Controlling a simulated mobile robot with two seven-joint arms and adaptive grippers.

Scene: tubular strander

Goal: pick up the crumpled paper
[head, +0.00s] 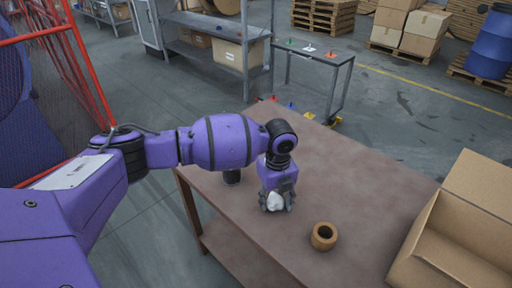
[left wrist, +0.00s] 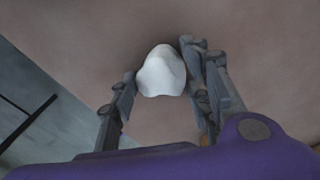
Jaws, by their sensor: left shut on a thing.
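The crumpled paper (head: 275,201) is a small white lump at the tip of my left gripper (head: 277,205), over the brown table (head: 330,170). In the left wrist view the paper (left wrist: 162,72) sits between the two dark fingers of the left gripper (left wrist: 160,85), which is shut on it. The gripper points down at the table. Whether the paper still touches the table top, I cannot tell. My right gripper is not in view.
A tan ring-shaped roll (head: 323,236) stands on the table just right of the gripper. An open cardboard box (head: 455,240) is at the right. A dark cylindrical object (head: 231,177) is near the table's left edge. The table's middle is clear.

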